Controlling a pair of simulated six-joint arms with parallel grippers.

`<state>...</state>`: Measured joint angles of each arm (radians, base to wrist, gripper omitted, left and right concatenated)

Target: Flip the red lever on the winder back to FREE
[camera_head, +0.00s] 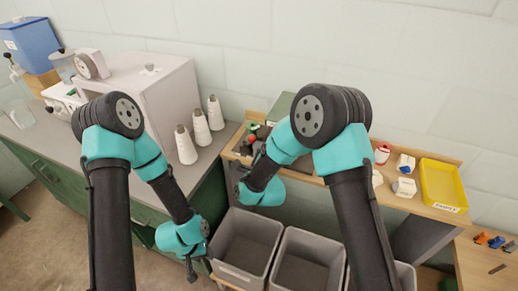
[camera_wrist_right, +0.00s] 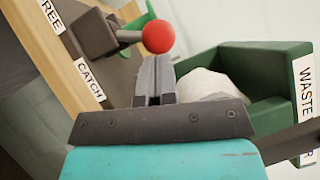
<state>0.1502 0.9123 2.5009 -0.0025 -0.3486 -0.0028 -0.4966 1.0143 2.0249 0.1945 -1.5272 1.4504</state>
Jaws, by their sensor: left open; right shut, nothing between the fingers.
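The red ball knob (camera_wrist_right: 158,36) of the winder lever shows in the right wrist view. Its grey rod (camera_wrist_right: 129,37) comes out of a dark block (camera_wrist_right: 95,34) on a wood-edged board. A FREE label (camera_wrist_right: 52,15) and a CATCH label (camera_wrist_right: 89,79) sit along the board's edge. My right gripper (camera_wrist_right: 154,66) is shut and empty, its tips just below the knob in the picture; I cannot tell whether they touch it. In the head view, my left gripper (camera_head: 191,270) hangs open and empty at the lower left, away from the lever.
A green WASTE bin (camera_wrist_right: 262,118) with white material inside stands right of my right gripper. Grey bins (camera_head: 245,242) stand below the wooden shelf. White cones (camera_head: 186,146) stand on the left bench, and a yellow tray (camera_head: 443,184) lies on the shelf's right end.

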